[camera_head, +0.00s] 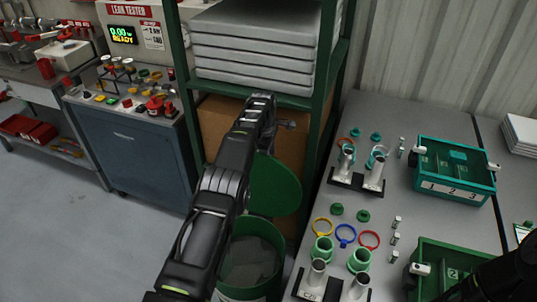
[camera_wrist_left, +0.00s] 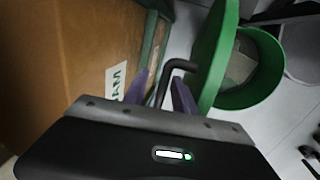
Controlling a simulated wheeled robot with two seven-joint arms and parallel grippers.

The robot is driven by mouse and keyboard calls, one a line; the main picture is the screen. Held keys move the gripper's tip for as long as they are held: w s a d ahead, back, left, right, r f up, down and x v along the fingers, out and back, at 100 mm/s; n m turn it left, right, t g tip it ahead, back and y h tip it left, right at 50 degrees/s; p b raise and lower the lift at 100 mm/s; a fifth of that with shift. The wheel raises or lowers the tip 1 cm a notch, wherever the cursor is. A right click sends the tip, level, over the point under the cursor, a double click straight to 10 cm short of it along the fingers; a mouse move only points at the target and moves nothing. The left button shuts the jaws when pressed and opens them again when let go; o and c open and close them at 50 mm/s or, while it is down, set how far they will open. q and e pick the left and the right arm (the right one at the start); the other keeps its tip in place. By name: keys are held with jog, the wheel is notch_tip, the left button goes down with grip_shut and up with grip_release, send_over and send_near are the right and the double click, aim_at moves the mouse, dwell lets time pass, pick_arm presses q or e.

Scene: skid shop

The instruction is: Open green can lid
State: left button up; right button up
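The green can (camera_head: 232,292) stands on the floor between the shelf and the right workbench. Its round green lid (camera_head: 275,187) is raised, tilted steeply up over the can's back side, and the can's mouth is uncovered with grey content inside. In the left wrist view the lid (camera_wrist_left: 214,55) and can (camera_wrist_left: 265,96) are at upper right. My left gripper (camera_wrist_left: 160,93) is beside the lid; its two purple fingers stand apart with a dark bent rod handle (camera_wrist_left: 178,65) between them, gaps showing on both sides. My right arm is at the lower right of the head view, its gripper out of frame.
A green shelf post (camera_head: 184,95) and a cardboard box (camera_head: 220,115) stand close behind the left arm. The right workbench (camera_head: 400,110) holds a teal crate (camera_head: 455,192), a green crate (camera_head: 440,250), rings and tubes. Open floor lies at left.

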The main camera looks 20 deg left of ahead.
pick_arm(q)
jog(key=shift+s+r+b, duration=0.15)
jog(key=shift+r+b, duration=0.25)
jog(key=shift+r, duration=0.35)
notch_tip(320, 180, up, 6)
jog(key=s+b, duration=0.1)
jog(key=shift+s, duration=0.15)
jog(key=shift+r, duration=0.1)
